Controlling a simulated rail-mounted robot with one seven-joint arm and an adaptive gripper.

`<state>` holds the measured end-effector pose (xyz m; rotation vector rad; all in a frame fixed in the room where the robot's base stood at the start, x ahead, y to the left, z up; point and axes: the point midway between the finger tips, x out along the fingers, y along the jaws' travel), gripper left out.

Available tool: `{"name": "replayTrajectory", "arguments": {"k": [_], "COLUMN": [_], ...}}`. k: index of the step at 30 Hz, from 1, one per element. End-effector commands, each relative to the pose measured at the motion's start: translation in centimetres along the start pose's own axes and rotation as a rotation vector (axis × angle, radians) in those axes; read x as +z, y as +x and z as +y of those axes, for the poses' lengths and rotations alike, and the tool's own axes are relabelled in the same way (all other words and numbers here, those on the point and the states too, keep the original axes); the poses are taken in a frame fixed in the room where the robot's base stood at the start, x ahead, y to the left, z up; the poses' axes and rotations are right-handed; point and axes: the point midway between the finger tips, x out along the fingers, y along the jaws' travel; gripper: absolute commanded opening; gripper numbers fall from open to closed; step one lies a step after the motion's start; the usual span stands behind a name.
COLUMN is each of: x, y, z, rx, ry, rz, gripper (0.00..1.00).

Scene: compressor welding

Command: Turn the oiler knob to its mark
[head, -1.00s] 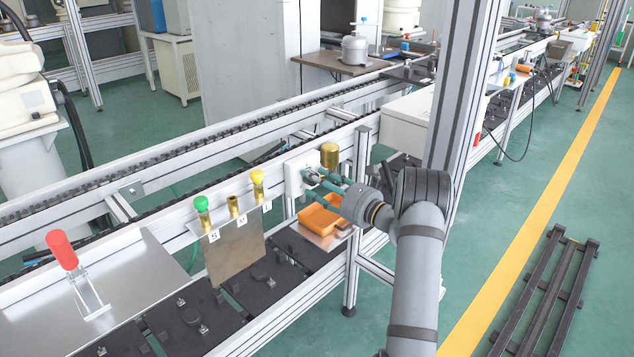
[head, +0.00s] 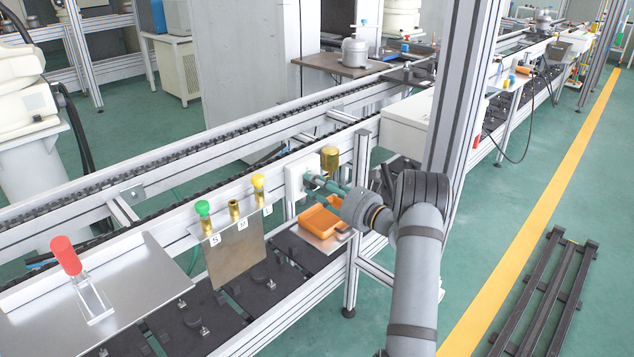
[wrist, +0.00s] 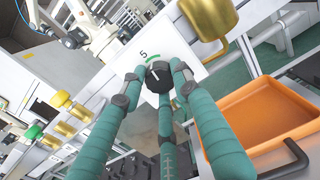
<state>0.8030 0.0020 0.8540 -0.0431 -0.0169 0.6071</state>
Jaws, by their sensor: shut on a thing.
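The oiler knob (wrist: 158,78) is a small black dial with a white pointer line, on a white plate (wrist: 133,92). A green arc mark (wrist: 151,59) and the number 5 are printed beside it in the wrist view. The pointer leans to the upper left; I cannot tell if it lines up exactly with the green mark. My gripper (wrist: 157,73) has teal fingers shut around the knob, with tips at its sides. In the head view my gripper (head: 315,180) reaches the white plate (head: 294,181) from the right, and its fingers hide the knob.
A brass cup (head: 329,159) sits just above the plate, close to my fingers. An orange tray (head: 322,219) lies below the gripper. Green and yellow knobs stand to the left on brass stems. An aluminium post (head: 358,200) is close to the arm.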

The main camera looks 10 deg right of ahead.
Motion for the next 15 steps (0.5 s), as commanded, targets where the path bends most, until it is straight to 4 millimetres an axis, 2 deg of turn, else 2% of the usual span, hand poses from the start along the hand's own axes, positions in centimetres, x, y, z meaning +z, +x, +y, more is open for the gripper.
{"name": "replayTrajectory", "arguments": {"k": [3, 11, 12, 15], "x": [-0.09, -0.32, -0.33, -0.3], "y": [-0.08, -0.09, -0.09, -0.09], "z": [0.04, 0.06, 0.07, 0.06], "rx": [0.001, 0.001, 0.001, 0.001], "ry": [0.079, 0.087, 0.087, 0.086], "rz": [0.007, 0.008, 0.008, 0.007], "gripper": [0.04, 0.04, 0.32, 0.38]}}
